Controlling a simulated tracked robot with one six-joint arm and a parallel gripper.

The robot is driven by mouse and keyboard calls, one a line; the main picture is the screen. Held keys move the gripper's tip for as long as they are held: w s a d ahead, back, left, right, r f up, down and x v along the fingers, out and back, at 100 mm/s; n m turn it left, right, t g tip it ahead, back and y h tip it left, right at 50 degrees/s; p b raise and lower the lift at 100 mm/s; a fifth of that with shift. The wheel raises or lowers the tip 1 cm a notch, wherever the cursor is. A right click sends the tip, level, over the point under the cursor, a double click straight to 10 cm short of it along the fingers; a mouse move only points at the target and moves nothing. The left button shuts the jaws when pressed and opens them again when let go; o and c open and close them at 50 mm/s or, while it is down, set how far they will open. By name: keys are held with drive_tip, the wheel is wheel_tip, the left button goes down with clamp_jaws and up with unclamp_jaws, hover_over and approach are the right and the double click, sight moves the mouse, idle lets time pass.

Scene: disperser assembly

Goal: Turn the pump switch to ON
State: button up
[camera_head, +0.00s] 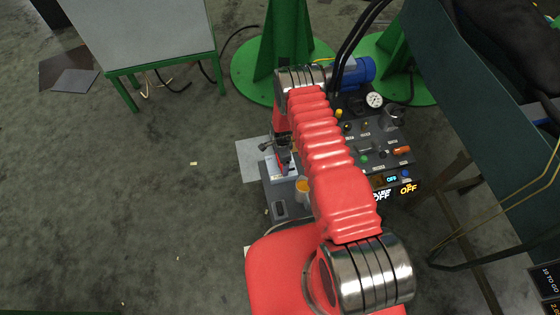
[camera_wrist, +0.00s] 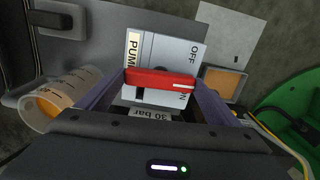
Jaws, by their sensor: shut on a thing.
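The pump switch (camera_wrist: 150,58) is a light plate lettered PUMP, with OFF at the upper right and ON at the lower right in the wrist view. Its red handle (camera_wrist: 155,79) lies nearly crosswise, with its white mark at the right end, close beside the ON lettering. My gripper (camera_wrist: 158,88) is shut on the red handle, one finger at each end. In the head view my gripper (camera_head: 283,153) is over the small light switch box, which it partly hides; the handle cannot be made out there.
A clear cup with orange contents (camera_wrist: 62,100) stands left of the switch; it also shows in the head view (camera_head: 303,187). A dark control panel (camera_head: 375,135) with a gauge and buttons is right of my arm. Green stands (camera_head: 270,70) are behind. Floor at left is open.

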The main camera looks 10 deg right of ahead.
drive_tip(key=shift+a+m, duration=0.1)
drive_tip(key=shift+m, duration=0.3)
drive_tip(key=o, duration=0.9)
drive_tip(key=shift+r, duration=0.1)
wheel_tip(320, 180, up, 14)
drive_tip(key=shift+f, duration=0.25)
idle(0.3)
idle(0.6)
